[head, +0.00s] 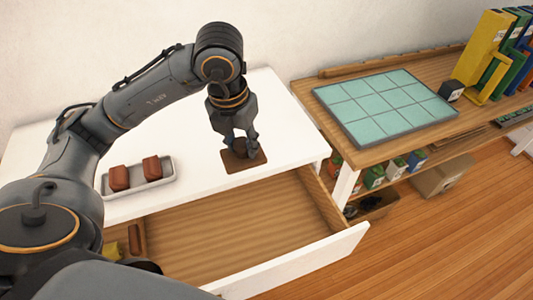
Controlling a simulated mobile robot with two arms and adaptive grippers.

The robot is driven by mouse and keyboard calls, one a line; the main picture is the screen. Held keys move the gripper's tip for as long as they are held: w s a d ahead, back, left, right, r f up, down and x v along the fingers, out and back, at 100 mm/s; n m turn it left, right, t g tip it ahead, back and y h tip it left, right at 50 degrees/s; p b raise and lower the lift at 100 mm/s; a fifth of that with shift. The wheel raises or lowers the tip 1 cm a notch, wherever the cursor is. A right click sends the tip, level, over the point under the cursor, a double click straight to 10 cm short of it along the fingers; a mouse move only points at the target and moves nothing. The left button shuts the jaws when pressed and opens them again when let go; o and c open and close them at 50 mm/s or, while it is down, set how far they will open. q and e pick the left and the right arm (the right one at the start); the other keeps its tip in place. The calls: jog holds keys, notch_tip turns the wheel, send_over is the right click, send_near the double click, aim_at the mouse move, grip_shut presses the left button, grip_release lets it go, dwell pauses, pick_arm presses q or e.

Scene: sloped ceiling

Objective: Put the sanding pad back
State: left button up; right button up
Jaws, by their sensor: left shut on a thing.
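My left gripper (240,148) reaches down over the right part of the white table and is shut on the sanding pad, which its fingers mostly hide. Directly below the fingers is a flat brown square (233,164) on the tabletop. I cannot tell whether the held pad touches it. Two reddish-brown blocks (119,178) (152,168) sit apart in a shallow grey tray (147,187) to the left. My right gripper is not in view.
The white table's drawer (235,232) stands open at the front, mostly empty, with a yellow thing (109,250) at its left. A wooden bench (352,152) on the right holds a teal tiled board (385,105) and several upright binders (485,52).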

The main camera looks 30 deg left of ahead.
pick_arm(q)
jog(key=w+a+f, duration=0.2)
jog(key=w, duration=0.1)
jog(key=w+a+f+p, duration=0.1)
jog(key=w+a+f, duration=0.1)
jog(key=w+f, duration=0.1)
jog(key=w+a+f+p, duration=0.1)
jog(key=w+a+f, duration=0.2)
jog(key=w, duration=0.1)
jog(key=shift+w+f, duration=0.25)
jog(key=shift+w+a+f, duration=0.15)
jog(key=shift+w+f, duration=0.25)
jog(key=shift+f, duration=0.15)
notch_tip(320, 180, down, 2)
jog(key=shift+f+p, duration=0.15)
jog(key=shift+p, duration=0.7)
jog(key=shift+f, duration=0.45)
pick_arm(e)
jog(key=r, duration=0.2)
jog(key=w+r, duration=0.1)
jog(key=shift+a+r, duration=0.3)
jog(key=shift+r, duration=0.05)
pick_arm(q)
jog(key=shift+f, duration=0.15)
jog(key=o, duration=1)
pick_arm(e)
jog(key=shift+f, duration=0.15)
